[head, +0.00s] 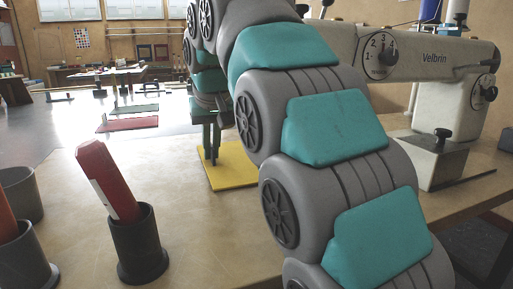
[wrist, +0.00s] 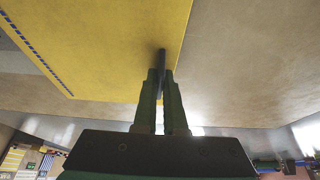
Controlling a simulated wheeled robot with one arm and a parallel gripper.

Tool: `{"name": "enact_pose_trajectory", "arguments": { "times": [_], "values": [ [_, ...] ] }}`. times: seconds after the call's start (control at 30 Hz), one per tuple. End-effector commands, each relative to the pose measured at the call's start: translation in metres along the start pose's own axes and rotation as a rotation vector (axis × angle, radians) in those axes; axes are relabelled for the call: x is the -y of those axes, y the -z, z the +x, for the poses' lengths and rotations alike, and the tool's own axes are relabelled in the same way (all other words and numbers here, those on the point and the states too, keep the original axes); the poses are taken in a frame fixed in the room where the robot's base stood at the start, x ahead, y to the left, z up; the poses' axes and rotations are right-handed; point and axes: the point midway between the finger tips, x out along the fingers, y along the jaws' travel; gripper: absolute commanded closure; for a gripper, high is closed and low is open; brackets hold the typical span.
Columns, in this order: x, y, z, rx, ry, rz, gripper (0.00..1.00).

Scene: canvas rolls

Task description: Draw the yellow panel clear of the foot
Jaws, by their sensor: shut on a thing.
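The yellow panel (head: 236,172) lies flat on the pale bench top, seen behind my arm in the head view. In the wrist view the yellow panel (wrist: 85,35) fills the upper left, with a row of blue marks near its left side. My gripper (wrist: 162,70) is shut on the panel near its edge, with a dark narrow piece showing at the fingertips. In the head view my gripper (head: 210,150) points down at the panel. The sewing machine (head: 430,70) stands at the right; its foot is hidden behind my arm.
A red boxed roll (head: 108,180) leans in a dark cup (head: 137,245) at the front left of the bench (head: 200,235). More grey cups (head: 22,192) stand at the far left. The bench between the cups and the panel is clear.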

Motion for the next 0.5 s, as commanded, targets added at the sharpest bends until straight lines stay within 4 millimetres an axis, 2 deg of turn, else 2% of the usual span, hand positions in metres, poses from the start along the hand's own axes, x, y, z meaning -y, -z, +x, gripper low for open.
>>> {"name": "enact_pose_trajectory", "arguments": {
  "times": [0.5],
  "values": [
    [0.0049, -0.0046, -0.0017, 0.000, 0.000, -0.001, 1.00]
  ]
}}
